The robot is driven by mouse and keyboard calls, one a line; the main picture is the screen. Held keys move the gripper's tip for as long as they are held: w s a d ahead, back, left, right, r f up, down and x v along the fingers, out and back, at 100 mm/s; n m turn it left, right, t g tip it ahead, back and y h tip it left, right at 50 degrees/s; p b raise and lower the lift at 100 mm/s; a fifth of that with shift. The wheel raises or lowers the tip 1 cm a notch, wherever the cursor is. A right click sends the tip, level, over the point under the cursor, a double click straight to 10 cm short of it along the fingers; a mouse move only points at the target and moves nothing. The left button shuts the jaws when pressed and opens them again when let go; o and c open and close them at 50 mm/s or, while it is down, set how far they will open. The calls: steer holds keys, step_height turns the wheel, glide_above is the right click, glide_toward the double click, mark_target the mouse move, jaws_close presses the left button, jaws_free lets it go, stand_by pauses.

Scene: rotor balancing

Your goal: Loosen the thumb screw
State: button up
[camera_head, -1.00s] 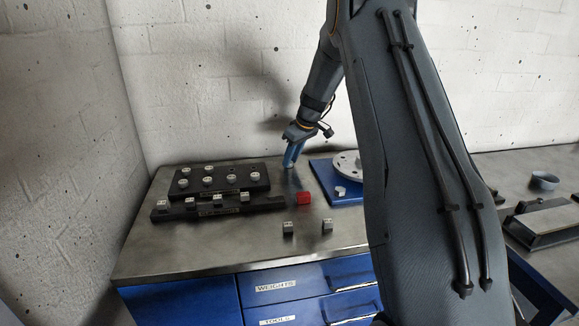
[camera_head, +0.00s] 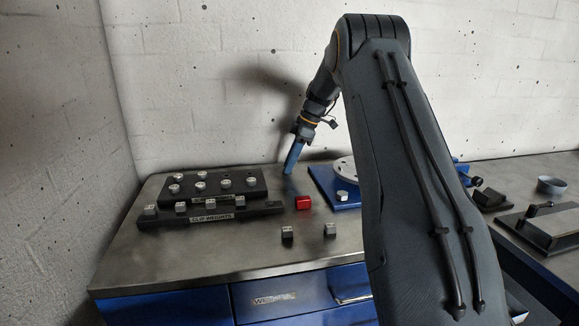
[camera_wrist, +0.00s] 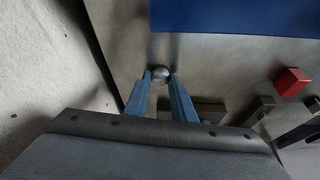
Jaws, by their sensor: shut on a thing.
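My gripper (camera_head: 289,170) points down at the back of the metal bench, left of the blue base plate. In the wrist view its blue fingers (camera_wrist: 160,82) are shut on a small round silver piece (camera_wrist: 160,72), with the bench close below. I cannot tell for sure whether this piece is the thumb screw, nor whether it touches the bench. In the head view the fingers hide it. The blue base plate (camera_head: 322,181) bears a pale round disc (camera_head: 343,166), partly hidden by my arm. A small silver knob (camera_head: 342,196) is near the plate's front.
A red block (camera_head: 303,203) lies left of the plate's front. Dark racks (camera_head: 256,206) with several silver weights stand at the left. Two small grey blocks (camera_head: 287,232) are near the bench's front edge. A grey cup (camera_head: 551,186) stands at far right.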

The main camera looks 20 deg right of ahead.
steer(key=shift+d+n, duration=0.1)
steer(key=shift+n, duration=0.2)
steer(key=o, duration=1)
steer(key=shift+o, duration=0.3)
steer(key=shift+r, duration=0.1)
steer(key=w+b+v, duration=0.1)
steer(key=v, duration=0.6)
steer(key=shift+s+r, duration=0.25)
steer(key=shift+s, duration=0.2)
steer(key=shift+d+r, duration=0.1)
steer(key=shift+d, duration=0.05)
